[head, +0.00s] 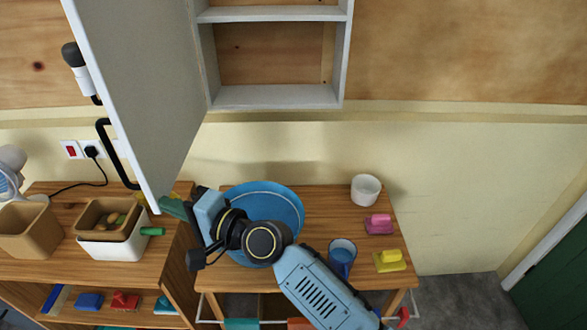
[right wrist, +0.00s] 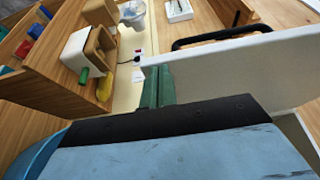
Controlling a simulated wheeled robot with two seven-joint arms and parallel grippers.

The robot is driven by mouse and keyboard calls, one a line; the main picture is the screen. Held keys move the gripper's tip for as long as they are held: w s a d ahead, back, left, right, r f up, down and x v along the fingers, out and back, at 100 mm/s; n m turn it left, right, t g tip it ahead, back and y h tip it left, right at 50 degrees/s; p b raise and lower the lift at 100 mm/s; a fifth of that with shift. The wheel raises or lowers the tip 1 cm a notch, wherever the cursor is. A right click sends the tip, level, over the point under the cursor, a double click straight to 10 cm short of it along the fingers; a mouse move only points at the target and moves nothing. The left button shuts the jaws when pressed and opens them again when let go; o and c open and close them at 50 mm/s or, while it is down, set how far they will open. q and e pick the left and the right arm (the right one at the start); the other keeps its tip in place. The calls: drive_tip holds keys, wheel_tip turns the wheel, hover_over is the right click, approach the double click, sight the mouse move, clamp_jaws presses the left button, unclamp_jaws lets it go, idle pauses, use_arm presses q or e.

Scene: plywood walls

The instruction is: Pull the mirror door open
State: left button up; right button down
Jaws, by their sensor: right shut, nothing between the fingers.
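The mirror door (head: 147,85) stands swung wide open from the white wall cabinet (head: 275,97), reaching toward me on its left side. Its black bar handle (head: 117,155) is on the door's outer face and also shows in the right wrist view (right wrist: 215,36). My right gripper (head: 170,207) is by the door's lower free corner, on the cabinet side, away from the handle. In the right wrist view its green fingers (right wrist: 157,87) are together and empty, close to the door's edge (right wrist: 215,52); I cannot tell whether they touch it. My left gripper is not in view.
Below are a wooden table (head: 330,208) with a blue plate (head: 283,205), a blue mug (head: 342,257), a white cup (head: 366,189) and pink and yellow pieces. At left, a shelf unit (head: 60,265) holds wooden boxes and a fan.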

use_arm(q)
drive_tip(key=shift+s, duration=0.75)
